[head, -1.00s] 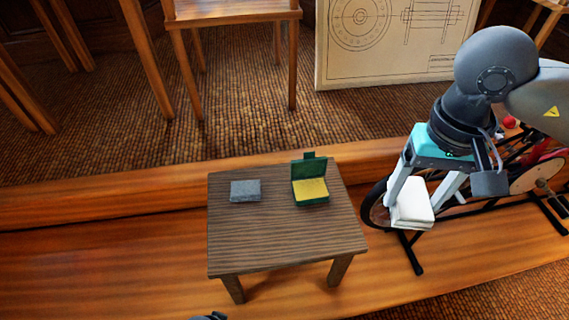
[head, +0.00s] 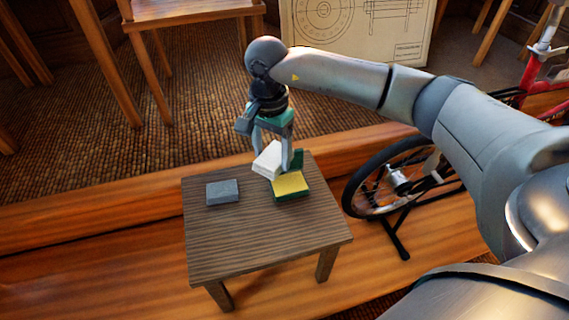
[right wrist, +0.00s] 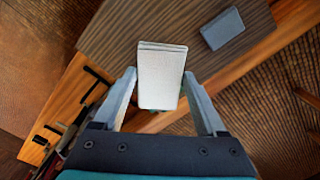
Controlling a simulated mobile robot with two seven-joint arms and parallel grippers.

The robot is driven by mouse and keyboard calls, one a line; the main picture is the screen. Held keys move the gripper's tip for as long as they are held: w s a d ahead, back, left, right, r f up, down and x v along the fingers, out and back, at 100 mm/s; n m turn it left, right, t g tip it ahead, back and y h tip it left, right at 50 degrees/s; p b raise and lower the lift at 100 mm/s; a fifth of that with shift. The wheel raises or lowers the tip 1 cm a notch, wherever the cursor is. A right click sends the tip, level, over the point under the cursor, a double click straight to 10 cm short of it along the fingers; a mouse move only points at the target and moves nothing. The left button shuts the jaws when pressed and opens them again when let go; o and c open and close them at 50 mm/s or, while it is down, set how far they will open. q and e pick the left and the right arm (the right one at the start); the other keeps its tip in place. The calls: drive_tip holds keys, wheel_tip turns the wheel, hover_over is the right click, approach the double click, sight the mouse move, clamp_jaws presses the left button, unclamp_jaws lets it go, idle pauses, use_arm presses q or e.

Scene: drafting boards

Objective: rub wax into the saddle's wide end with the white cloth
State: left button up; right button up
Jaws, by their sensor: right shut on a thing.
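The white cloth (head: 267,159), a folded pad, is between the fingers of my right gripper (head: 274,157), which is shut on it. The right wrist view also shows the cloth (right wrist: 162,72) between both fingers. The cloth is tilted, just above and beside an open green tin (head: 298,158) with yellow wax (head: 290,184) on the small table. I cannot tell whether cloth and wax touch. The saddle cannot be made out. My left gripper is not in view.
A grey block (head: 222,192) lies on the left of the dark striped table (head: 250,240); the table's front is clear. A bicycle wheel (head: 388,180) on a black stand is to the right, with a red frame (head: 530,75) behind my arm. A drawing board (head: 350,35) stands at the back.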

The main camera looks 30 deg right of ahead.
drive_tip(key=d+f+m, duration=0.1)
drive_tip(key=f, duration=0.1)
drive_tip(key=w+d+f+m+b, duration=0.1)
drive_tip(key=d+f+m, duration=0.3)
drive_tip(key=f, duration=0.1)
drive_tip(key=shift+w+d, duration=0.1)
drive_tip(key=shift+w, duration=0.1)
drive_tip(key=b, duration=0.4)
hover_over(288, 187)
wheel_tip(288, 187, down, 4)
drive_tip(key=shift+f, duration=0.1)
use_arm(q)
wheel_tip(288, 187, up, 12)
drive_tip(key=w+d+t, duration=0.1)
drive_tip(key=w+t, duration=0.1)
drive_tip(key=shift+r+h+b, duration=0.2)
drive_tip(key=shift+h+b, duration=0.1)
drive_tip(key=shift+b, duration=0.05)
use_arm(e)
drive_tip(key=shift+d+f, duration=0.1)
drive_tip(key=shift+f, duration=0.4)
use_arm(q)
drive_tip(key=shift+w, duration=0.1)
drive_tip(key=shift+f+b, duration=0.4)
use_arm(e)
drive_tip(key=shift+f, duration=0.6)
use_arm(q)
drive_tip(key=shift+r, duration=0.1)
